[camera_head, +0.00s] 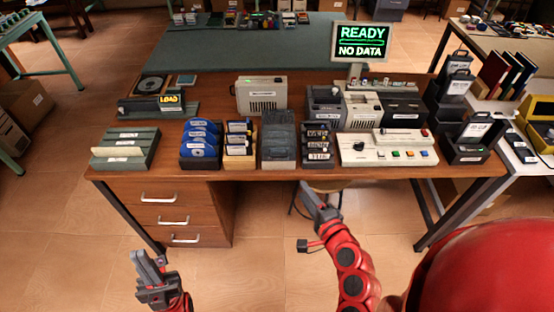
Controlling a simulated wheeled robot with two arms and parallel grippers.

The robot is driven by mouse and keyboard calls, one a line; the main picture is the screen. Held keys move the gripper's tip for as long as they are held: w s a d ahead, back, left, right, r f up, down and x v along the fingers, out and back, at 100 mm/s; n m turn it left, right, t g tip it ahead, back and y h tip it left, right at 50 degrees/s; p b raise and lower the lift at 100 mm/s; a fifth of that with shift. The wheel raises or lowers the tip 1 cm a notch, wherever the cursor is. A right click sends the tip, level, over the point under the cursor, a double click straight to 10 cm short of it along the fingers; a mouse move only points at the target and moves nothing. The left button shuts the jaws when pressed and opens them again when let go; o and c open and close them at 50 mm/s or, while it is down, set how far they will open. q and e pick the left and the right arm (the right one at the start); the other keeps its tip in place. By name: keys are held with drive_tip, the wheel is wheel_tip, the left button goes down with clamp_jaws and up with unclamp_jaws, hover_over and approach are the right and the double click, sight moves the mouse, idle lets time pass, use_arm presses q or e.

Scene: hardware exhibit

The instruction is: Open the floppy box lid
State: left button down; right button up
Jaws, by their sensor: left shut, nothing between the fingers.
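The floppy box (278,150) appears to be the smoky grey box in the middle of the desk's front row. Its dark, see-through lid (278,122) looks closed; the contents cannot be made out. My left gripper (146,262) is shut and empty, low in front of the desk's left side, well away from the box. My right gripper (314,197) is in front of the desk edge, below and to the right of the box, apart from it. Its fingers are seen too edge-on to tell whether they are open.
Blue floppies in a dark holder (201,163) and a wooden rack (240,163) stand left of the box. A labelled dark rack (318,158) and a white button console (388,157) stand right. A grey slotted tray (125,160) is at far left. The wooden desk (215,95) has drawers below.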

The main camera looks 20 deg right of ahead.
drive_tip(key=w+b, duration=0.2)
drive_tip(key=w, duration=0.1)
drive_tip(key=p, duration=0.5)
approach(281, 159)
drive_tip(key=w+a+r, duration=0.3)
drive_tip(key=w, duration=0.2)
drive_tip(key=shift+w+d+f, duration=0.2)
drive_tip(key=shift+w+f, duration=0.1)
drive_tip(key=shift+w, duration=0.3)
clamp_jaws()
idle(0.4)
